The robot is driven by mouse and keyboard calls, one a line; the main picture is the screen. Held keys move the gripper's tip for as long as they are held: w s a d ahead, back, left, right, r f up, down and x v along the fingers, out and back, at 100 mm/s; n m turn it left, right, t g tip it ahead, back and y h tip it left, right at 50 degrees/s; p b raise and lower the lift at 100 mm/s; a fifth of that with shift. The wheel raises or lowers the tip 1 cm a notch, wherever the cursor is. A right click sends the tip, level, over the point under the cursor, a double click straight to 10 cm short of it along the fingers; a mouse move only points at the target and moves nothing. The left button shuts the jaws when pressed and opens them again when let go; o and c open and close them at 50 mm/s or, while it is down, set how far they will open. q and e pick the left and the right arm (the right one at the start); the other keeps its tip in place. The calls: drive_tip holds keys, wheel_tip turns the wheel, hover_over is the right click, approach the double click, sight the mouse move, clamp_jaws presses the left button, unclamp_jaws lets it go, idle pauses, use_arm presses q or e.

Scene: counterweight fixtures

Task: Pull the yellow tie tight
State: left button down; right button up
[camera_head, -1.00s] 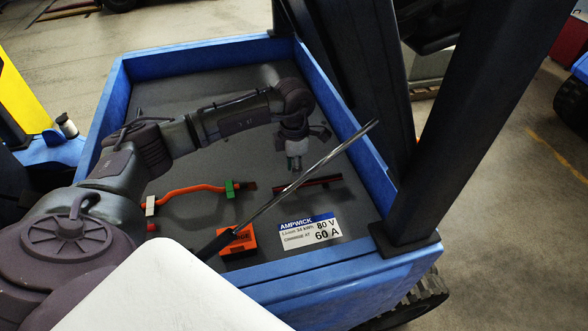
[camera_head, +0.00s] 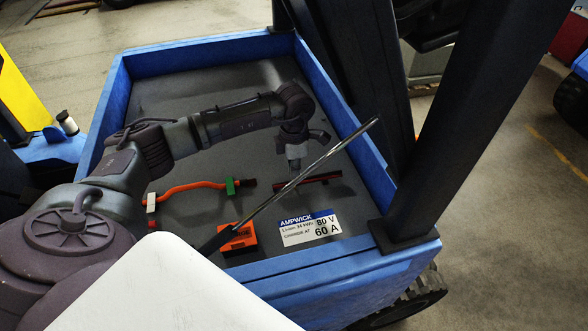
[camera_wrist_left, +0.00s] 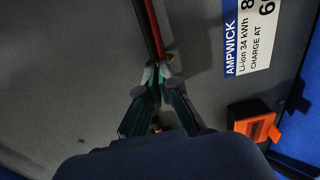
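No yellow tie shows clearly in either view. My left gripper (camera_head: 295,180) points down at a thin red-and-black bar (camera_head: 322,179) on the dark grey surface of the blue-walled bay. In the left wrist view, its green-grey fingertips (camera_wrist_left: 159,73) are drawn close together on the bar (camera_wrist_left: 150,25), with about its width between them. A bit of red also shows between the fingers. The fingers hide the held part of the bar. My right gripper is in neither view.
An orange cable (camera_head: 192,186) with a green clip (camera_head: 231,186) and a white clip lies left of the gripper. An orange box (camera_head: 238,238) and a white-blue label (camera_head: 310,230) are nearer. A metal rod (camera_head: 320,163) crosses the view. Blue walls (camera_head: 200,52) border the bay.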

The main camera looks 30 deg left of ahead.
use_arm(q)
wheel_tip(320, 180, up, 2)
drive_tip(key=shift+r, duration=0.1)
drive_tip(key=c, duration=1.4)
unclamp_jaws()
wheel_tip(320, 180, up, 12)
drive_tip(key=shift+f, duration=0.1)
